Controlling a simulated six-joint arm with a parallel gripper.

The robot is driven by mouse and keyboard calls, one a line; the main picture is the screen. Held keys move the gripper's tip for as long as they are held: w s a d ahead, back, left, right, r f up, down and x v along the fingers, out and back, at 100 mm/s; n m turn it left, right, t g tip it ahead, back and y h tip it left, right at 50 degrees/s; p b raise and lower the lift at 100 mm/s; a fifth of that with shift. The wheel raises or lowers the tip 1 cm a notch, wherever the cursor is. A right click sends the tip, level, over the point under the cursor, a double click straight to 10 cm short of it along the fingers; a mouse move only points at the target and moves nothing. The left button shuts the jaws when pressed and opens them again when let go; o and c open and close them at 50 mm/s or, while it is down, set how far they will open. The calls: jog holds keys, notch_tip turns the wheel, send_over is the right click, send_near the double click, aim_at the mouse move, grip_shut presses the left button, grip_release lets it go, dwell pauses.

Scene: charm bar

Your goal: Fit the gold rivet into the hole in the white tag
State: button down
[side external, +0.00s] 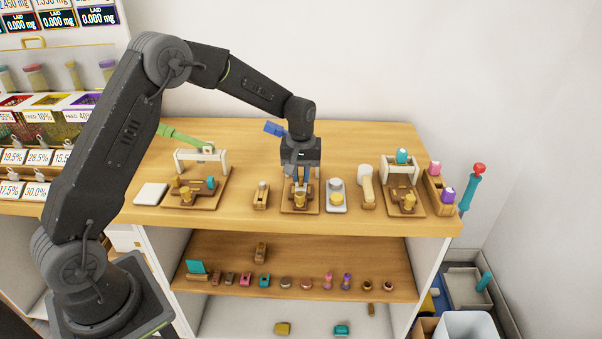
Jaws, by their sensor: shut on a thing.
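My gripper (301,184) points straight down over the middle wooden board (287,208). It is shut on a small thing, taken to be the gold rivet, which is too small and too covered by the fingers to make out. A gold cylinder (299,201) stands on the board directly under the fingertips. Whether the fingertips touch it or stay just above it cannot be told. The white tag and its hole cannot be made out from here; the fingers cover the spot on top of the cylinder.
Wooden presses stand further left (216,201) and right (406,213). A white square pad (151,194) lies at the left.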

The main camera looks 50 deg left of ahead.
jog(key=shift+f, duration=0.6)
dwell(1.4)
jog(key=c, duration=1)
grip_release()
notch_tip(320, 180, up, 14)
